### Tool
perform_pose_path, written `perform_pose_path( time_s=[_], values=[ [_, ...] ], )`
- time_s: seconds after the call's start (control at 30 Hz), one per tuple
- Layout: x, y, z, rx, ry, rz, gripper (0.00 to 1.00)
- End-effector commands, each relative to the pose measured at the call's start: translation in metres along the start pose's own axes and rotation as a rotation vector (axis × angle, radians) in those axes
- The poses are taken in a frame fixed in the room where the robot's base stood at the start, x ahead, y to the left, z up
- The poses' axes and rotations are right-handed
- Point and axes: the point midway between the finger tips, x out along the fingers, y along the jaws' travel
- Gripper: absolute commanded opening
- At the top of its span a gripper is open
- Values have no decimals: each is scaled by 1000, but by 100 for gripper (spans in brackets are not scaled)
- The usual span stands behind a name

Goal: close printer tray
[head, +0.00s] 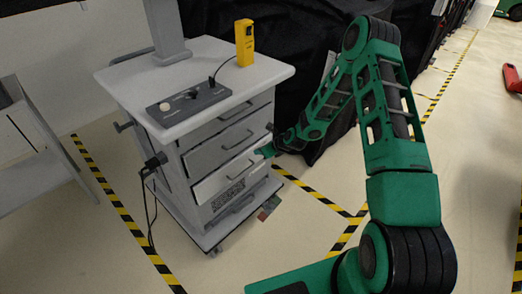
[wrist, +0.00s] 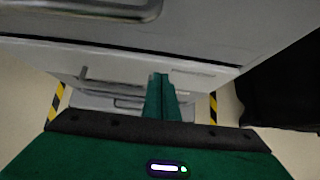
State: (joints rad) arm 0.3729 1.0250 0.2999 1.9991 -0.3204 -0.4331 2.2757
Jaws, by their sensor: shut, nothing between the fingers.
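A grey cart (head: 180,125) stands left of centre in the head view, with several drawer fronts on its right-facing side. The lower, paler drawer (head: 230,174) juts out a little from the fronts above it. I take it for the printer tray, but no label confirms this. My gripper (head: 266,150) is at the right end of that drawer's front, near its top edge; contact cannot be told. In the wrist view my gripper (wrist: 161,78) is shut and empty, its green fingers together, in front of a grey drawer front (wrist: 200,45). The fingers partly hide the lower fronts.
A yellow device (head: 244,42) and a dark control box (head: 188,101) sit on the cart top. Cables (head: 150,200) hang at its left side. Black cloth (head: 295,70) covers things behind. A grey shelf (head: 40,165) stands at left. The floor right of my arm is open.

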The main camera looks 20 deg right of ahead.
Motion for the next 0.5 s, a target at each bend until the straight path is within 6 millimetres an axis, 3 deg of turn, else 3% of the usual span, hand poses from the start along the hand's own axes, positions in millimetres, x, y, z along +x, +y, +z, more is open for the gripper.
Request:
perform_pose_path(
  time_s=[0.07, 0.3, 0.5],
  values=[
    [-11, -7, -11, 3, 7, -9, 0],
    [-66, -11, -12, 5, 9, -15, 0],
    [-98, -13, -13, 6, 10, -16, 0]
  ],
)
